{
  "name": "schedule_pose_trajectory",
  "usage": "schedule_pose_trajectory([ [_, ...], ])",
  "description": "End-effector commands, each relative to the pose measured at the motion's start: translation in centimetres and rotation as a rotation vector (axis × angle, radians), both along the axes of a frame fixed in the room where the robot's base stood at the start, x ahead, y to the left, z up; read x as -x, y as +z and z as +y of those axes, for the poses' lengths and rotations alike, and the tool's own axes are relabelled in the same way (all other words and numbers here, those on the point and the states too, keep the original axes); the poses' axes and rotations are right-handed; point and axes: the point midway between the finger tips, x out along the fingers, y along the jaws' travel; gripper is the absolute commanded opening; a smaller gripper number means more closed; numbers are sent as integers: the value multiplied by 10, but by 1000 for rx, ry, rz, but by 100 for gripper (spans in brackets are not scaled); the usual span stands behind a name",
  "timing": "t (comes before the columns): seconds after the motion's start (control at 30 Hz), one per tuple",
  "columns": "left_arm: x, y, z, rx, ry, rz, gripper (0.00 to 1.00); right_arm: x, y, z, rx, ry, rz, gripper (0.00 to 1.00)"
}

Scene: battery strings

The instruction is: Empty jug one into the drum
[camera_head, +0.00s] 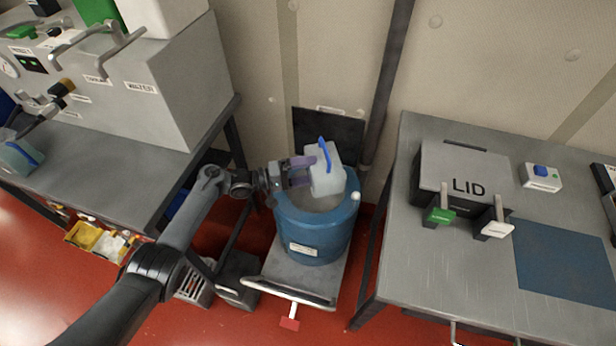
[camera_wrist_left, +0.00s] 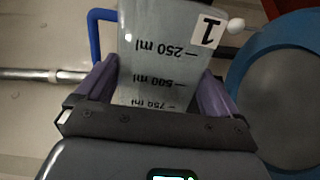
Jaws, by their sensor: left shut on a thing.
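Jug one (camera_head: 326,176) is a translucent white jug with a blue handle, held over the blue drum (camera_head: 317,230). In the left wrist view the jug (camera_wrist_left: 160,60) shows a "1" label and volume marks that read upside down. My left gripper (camera_head: 302,172) is shut on the jug, with purple fingers on both sides of it. The drum is open at the top and stands on a grey platform; its rim also shows in the left wrist view (camera_wrist_left: 245,70). I cannot tell whether liquid is flowing. My right gripper is not in view.
A grey bench (camera_head: 130,185) with a machine (camera_head: 150,95) stands on the left. A table (camera_head: 400,230) on the right holds a box marked LID (camera_head: 468,172) and a blue mat (camera_head: 565,260). A dark pipe (camera_head: 385,90) runs down the wall behind the drum.

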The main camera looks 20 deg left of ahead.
Motion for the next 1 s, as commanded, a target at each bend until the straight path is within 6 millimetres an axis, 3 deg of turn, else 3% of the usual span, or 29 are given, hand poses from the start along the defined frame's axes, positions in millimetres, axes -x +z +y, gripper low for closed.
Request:
schedule_pose_trajectory([
  [0.4, 10, -38, -7, -296, -2, -435, 31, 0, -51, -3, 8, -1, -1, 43],
  [1.0, 20, -70, -13, -610, -2, -894, 31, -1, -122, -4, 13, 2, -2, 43],
])
